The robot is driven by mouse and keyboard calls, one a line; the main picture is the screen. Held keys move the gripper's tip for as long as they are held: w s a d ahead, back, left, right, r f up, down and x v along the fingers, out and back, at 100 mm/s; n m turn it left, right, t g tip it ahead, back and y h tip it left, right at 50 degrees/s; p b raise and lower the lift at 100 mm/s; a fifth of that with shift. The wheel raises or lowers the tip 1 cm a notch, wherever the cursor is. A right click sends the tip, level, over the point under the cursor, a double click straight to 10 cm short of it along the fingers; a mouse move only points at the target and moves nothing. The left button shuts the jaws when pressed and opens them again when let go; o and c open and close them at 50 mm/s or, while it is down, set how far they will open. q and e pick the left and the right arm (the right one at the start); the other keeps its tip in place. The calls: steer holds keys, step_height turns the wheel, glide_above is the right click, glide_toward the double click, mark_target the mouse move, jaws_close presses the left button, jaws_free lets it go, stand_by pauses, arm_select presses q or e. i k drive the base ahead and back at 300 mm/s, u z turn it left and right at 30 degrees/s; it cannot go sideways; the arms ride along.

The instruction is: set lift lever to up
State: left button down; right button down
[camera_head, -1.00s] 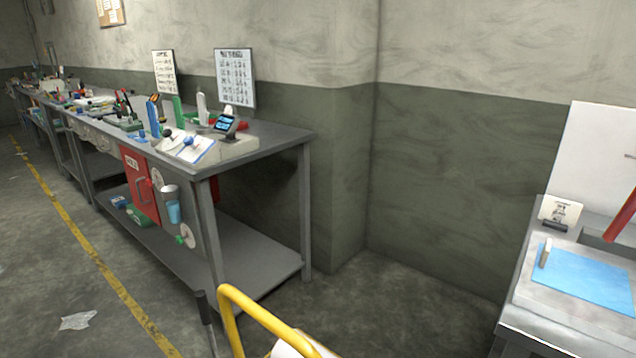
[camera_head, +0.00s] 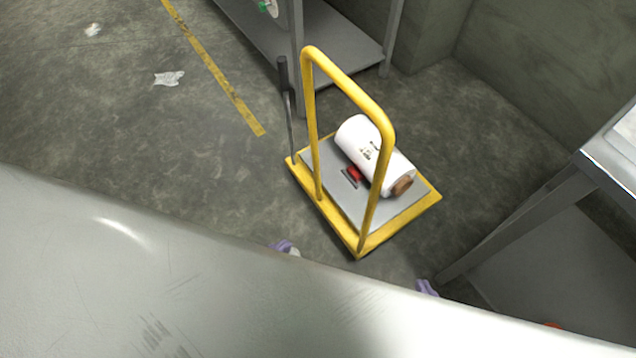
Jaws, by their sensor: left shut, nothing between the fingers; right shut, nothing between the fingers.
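A thin grey lever with a black grip (camera_head: 284,75) rises from the left corner of the yellow-framed cart (camera_head: 405,237). It looks close to upright, leaning slightly; I cannot tell its exact setting. A white film roll (camera_head: 358,140) with a brown core lies on the cart's grey deck, beside a small red part (camera_head: 353,174). My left gripper (camera_head: 285,248) shows only as a small purple and grey tip in front of the cart, shut and apart from the lever. My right gripper (camera_head: 428,288) is a purple tip further right, shut and empty. My own body hides most of both.
The cart's yellow hoop handle (camera_head: 345,82) stands just right of the lever. A grey workbench shelf (camera_head: 340,35) is behind it. Another bench (camera_head: 530,225) stands at the right.

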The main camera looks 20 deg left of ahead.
mark_target(282, 65)
steer(key=u, duration=2.15)
steer(key=i, duration=2)
steer(key=z, duration=3.25)
steer(key=i, duration=0.5)
steer(key=z, duration=0.1)
